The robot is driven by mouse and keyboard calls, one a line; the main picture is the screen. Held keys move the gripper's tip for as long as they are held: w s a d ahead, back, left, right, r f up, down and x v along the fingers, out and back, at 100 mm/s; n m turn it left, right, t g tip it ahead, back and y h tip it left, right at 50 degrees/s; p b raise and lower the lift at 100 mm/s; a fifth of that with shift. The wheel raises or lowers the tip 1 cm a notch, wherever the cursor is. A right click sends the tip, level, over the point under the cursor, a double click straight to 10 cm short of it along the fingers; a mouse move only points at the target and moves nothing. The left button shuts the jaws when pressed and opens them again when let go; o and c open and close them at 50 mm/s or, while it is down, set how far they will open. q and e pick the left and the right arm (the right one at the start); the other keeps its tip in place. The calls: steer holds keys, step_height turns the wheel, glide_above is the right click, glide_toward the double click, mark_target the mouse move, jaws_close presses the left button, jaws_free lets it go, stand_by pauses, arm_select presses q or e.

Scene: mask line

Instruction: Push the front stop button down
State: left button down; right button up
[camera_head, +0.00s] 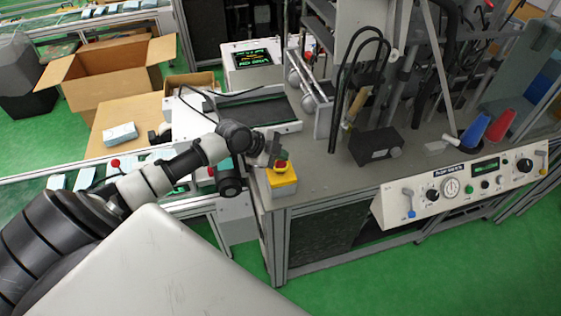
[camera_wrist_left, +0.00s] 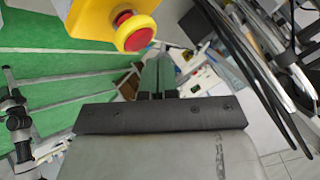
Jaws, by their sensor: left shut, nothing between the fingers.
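The front stop button (camera_head: 281,166) is a red cap with a yellow ring on a yellow box (camera_head: 283,183). The box stands at the near left corner of the grey machine table. In the left wrist view the red button (camera_wrist_left: 135,32) shows at the top, on its yellow housing (camera_wrist_left: 95,15). My left gripper (camera_head: 277,147) is shut and empty, just behind and above the button in the head view. Its closed fingers (camera_wrist_left: 158,75) show in the wrist view below the button. I cannot tell whether they touch the button. My right gripper is not in view.
A control panel (camera_head: 460,190) with knobs and a display hangs on the table's front. A black box (camera_head: 375,146), cables and metal posts stand on the table right of the button. A conveyor (camera_head: 250,110) lies behind, and an open cardboard box (camera_head: 110,70) stands further left.

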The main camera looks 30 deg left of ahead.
mark_target(281, 165)
arm_select(q)
step_height(281, 165, up, 5)
steer(key=p, duration=0.3)
steer(key=shift+p, duration=0.35)
stand_by(0.3)
